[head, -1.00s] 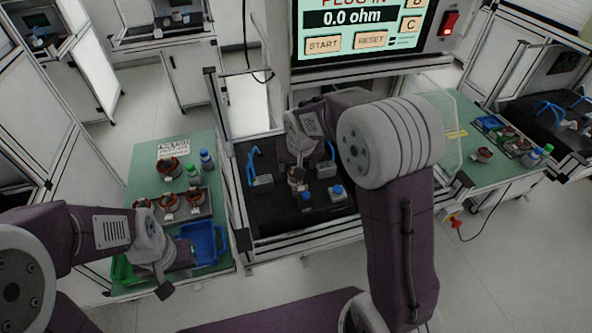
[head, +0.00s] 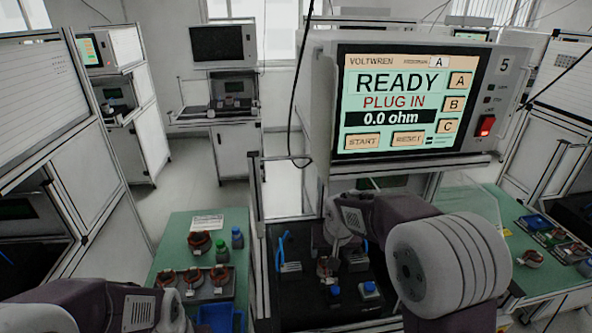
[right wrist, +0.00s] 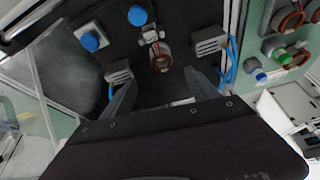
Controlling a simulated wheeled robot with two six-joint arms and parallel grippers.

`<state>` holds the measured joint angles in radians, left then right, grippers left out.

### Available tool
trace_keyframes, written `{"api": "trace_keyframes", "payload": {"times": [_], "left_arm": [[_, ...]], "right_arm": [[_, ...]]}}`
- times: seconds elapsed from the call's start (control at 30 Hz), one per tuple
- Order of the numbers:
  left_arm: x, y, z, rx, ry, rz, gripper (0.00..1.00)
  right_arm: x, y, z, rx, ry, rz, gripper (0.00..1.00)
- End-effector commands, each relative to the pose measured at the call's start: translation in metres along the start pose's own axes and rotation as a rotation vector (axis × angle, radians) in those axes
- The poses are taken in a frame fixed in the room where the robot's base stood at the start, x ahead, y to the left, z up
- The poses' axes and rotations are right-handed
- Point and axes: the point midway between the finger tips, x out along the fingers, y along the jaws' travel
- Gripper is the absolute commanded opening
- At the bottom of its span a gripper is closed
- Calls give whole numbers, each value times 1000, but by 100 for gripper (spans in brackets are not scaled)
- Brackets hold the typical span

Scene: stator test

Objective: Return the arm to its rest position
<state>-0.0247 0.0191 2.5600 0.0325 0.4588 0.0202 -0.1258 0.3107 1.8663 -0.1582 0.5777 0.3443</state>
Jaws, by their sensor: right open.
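My right gripper (right wrist: 163,88) shows in the right wrist view with its two fingers spread apart and nothing between them. A copper-wound stator (right wrist: 161,58) stands on the black test bed (right wrist: 185,15) beyond the fingertips, apart from them. In the head view the stator (head: 323,268) is just below and left of my right wrist. My right arm reaches in from the lower right over the test bed. My left arm comes in at the lower left, and its fingers are below the picture edge.
The tester screen (head: 405,100) reads READY, PLUG IN, 0.0 ohm. Blue buttons (right wrist: 90,41) and grey probe blocks (right wrist: 210,42) surround the stator. A green side table (head: 185,235) at left holds several stators, bottles and a blue bin (head: 215,318). A clear panel stands at right.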

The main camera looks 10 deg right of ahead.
Motion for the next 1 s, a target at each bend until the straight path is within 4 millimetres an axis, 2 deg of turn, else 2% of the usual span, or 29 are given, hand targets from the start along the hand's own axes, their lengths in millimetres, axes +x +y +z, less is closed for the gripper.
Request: {"api": "trace_keyframes", "payload": {"times": [0.03, 0.07, 0.17, 0.2, 0.3, 0.4, 0.43, 0.5, 1.0], "left_arm": [[0, 0, 0, 0, 0, 0, 0], [0, 0, 0, 0, 0, 0, 0], [0, 0, 0, 0, 0, 0, 0], [0, 0, 0, 0, 0, 0, 0], [0, 0, 0, 0, 0, 0, 0], [0, 0, 0, 0, 0, 0, 0], [0, 0, 0, 0, 0, 0, 0], [0, 0, 0, 0, 0, 0, 0], [0, 0, 0, 0, 0, 0, 0]], "right_arm": [[-12, 9, -3, 19, 21, 3, 68], [-15, 16, 10, 34, 5, 8, 68], [-18, 34, 69, 66, -78, 11, 68], [-18, 39, 95, 65, -116, 9, 68], [-17, 46, 157, 44, -205, -2, 68], [-16, 48, 204, 4, -278, -16, 68], [-15, 48, 213, -9, -294, -20, 68], [-14, 47, 223, -48, -307, -32, 68], [-13, 47, 219, -74, -299, -36, 68]]}}
